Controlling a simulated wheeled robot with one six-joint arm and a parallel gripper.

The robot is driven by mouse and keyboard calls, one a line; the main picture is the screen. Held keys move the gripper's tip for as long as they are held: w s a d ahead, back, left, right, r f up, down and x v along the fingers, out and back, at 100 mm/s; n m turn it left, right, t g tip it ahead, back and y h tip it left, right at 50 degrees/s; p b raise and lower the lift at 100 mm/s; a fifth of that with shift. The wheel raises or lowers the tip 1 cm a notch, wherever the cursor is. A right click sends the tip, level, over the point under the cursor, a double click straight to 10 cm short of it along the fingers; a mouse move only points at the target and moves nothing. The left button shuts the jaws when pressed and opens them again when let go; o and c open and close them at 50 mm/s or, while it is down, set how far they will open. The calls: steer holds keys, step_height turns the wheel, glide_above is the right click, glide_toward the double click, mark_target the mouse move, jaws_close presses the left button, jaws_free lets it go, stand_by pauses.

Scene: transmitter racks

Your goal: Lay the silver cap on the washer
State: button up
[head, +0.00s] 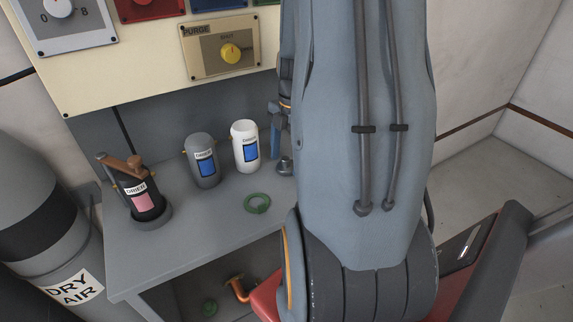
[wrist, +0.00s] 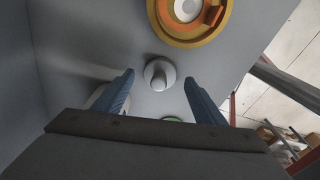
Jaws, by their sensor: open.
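The silver cap (head: 285,168) is a small round metal piece with a knob. It sits on the grey bench top, partly hidden by my arm in the head view. In the wrist view the silver cap (wrist: 159,73) appears centred between my fingertips, with a gap on each side. My gripper (wrist: 159,82) is open and empty, its two blue fingers pointing at the bench. In the head view its blue finger (head: 275,128) shows just above the cap. A green ring, the washer (head: 257,203), lies flat and bare left of and nearer than the cap. A green sliver of it (wrist: 172,119) shows in the wrist view.
A white canister (head: 238,136) and a grey canister (head: 199,150) stand behind the washer. A dark drier (head: 139,196) with a brown handle stands farther left. A second green ring (head: 209,308) lies below the bench top. A yellow-orange round fitting (wrist: 177,37) is beyond the cap.

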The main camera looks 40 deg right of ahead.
mark_target(286, 159)
steer(key=shift+a+f, duration=0.1)
steer(key=shift+f, duration=0.45)
steer(key=c, duration=1.3)
steer(key=shift+r, duration=0.1)
step_height(286, 159, up, 10)
steer(key=shift+f+b, duration=0.15)
steer(key=shift+b, duration=0.5)
